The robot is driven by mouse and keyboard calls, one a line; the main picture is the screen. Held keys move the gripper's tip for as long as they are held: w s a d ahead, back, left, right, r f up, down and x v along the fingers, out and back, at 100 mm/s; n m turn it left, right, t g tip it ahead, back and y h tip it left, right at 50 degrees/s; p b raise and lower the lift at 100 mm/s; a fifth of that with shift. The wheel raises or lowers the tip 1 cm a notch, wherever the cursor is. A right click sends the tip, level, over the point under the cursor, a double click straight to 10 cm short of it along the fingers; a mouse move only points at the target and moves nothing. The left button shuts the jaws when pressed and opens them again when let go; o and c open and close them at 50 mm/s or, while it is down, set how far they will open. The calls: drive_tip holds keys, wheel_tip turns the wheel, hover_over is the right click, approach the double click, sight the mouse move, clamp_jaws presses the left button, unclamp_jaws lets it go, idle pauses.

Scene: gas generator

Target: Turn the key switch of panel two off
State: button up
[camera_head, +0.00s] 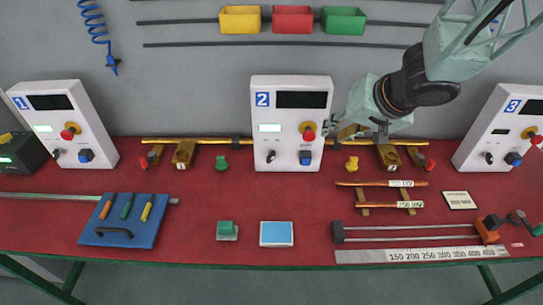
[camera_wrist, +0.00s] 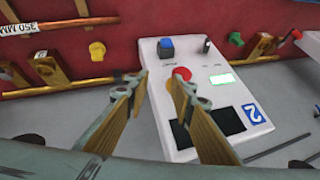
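Panel two (camera_head: 291,90) is a white slanted box with a blue "2" label. In the wrist view panel two (camera_wrist: 178,137) appears upside down. Its key switch (camera_head: 271,156) is small and dark at the lower left of the face; in the wrist view the key switch (camera_wrist: 207,45) is near the upper edge. Its exact angle is too small to read. A red knob (camera_head: 309,129) and a blue switch (camera_head: 305,157) are on the face's right side. My gripper (camera_head: 335,130) is at the panel's right; in the wrist view my gripper (camera_wrist: 162,76) is open, empty, one fingertip overlapping the red knob.
Panel one (camera_head: 62,110) and panel three (camera_head: 510,115) stand far left and right. Green (camera_head: 221,163) and yellow (camera_head: 352,164) knobs flank panel two. Brass rails run behind it. A blue pad (camera_head: 276,234) lies in front, with bare red table (camera_head: 275,195) between.

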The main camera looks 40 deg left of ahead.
sight(274, 154)
drive_tip(key=s+a+f+g+y, duration=0.1)
drive_tip(key=s+a+f+g, duration=0.2)
drive_tip(key=s+a, duration=0.3)
drive_tip(key=a+f, duration=0.1)
drive_tip(key=a, duration=0.2)
drive_tip(key=shift+a+b, duration=0.3)
drive_tip(key=shift+f, duration=0.15)
drive_tip(key=shift+b+x, duration=3.4)
drive_tip(key=shift+x, duration=3.4)
drive_tip(key=shift+s+a, duration=0.1)
clamp_jaws()
